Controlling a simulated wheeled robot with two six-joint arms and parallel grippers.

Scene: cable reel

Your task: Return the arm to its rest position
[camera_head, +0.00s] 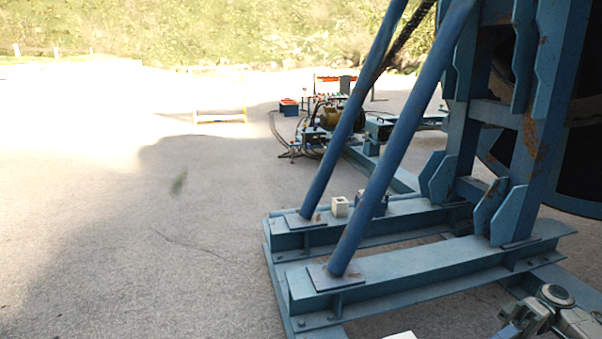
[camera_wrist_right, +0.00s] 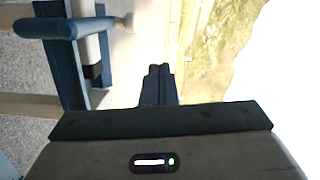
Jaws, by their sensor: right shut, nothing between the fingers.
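My right gripper (camera_wrist_right: 158,72) shows in the right wrist view. Its two dark fingers are together with nothing between them. It points away from the camera toward bright ground and is apart from the blue steel parts at the left of that view. In the head view, part of my right arm (camera_head: 550,312) shows at the lower right, beside the blue reel stand (camera_head: 430,262); I cannot make out its fingertips there. My left arm and left gripper are not in view.
The blue stand has two slanted tubes and a large dark reel (camera_head: 585,150) at the right. A small white block (camera_head: 340,207) sits on its beam. Machinery (camera_head: 330,115) stands behind, with a yellow barrier (camera_head: 220,117) farther left. The paved ground (camera_head: 120,220) at left is clear.

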